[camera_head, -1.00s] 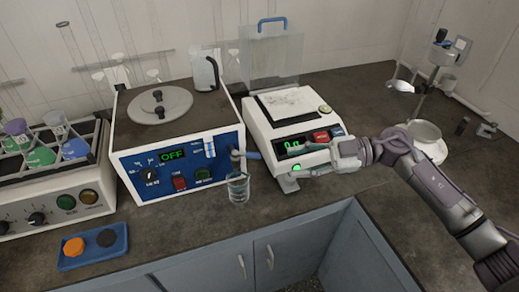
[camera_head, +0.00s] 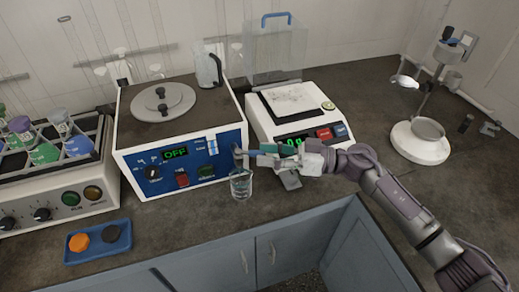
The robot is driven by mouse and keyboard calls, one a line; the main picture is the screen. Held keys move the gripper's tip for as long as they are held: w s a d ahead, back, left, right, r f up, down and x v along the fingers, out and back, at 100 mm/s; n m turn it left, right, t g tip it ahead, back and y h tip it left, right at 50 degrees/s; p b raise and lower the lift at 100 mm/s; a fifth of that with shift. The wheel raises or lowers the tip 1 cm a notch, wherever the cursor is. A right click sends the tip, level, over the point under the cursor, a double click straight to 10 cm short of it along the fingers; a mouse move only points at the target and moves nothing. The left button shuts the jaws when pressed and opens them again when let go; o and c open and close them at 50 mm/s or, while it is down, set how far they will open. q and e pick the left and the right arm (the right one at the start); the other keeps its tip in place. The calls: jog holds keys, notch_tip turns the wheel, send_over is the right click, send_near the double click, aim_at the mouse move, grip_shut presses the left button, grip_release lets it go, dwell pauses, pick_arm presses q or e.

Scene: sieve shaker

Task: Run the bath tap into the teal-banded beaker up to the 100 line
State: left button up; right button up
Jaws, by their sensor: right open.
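The water bath (camera_head: 180,135) is a white box with a blue front panel and a display reading OFF. Its tap (camera_head: 238,152) sticks out at the right end of that panel. A small clear beaker (camera_head: 241,187) stands upright on the counter below the tap. I cannot make out its band, its lines or its liquid level. My right gripper (camera_head: 258,156) is open, with its fingertips close beside the tap, above and right of the beaker. I cannot tell whether they touch the tap, whose handle is partly hidden. My left gripper is out of view.
A balance (camera_head: 300,112) stands just behind my right gripper. A rack of coloured flasks (camera_head: 50,150) is at the left. A blue tray (camera_head: 97,250) with an orange and a dark cap lies at front left. A stand with a white base (camera_head: 420,148) is at the right.

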aim_at(251, 153)
jog(key=shift+w+a, duration=0.2)
jog(key=shift+a, duration=0.95)
grip_shut()
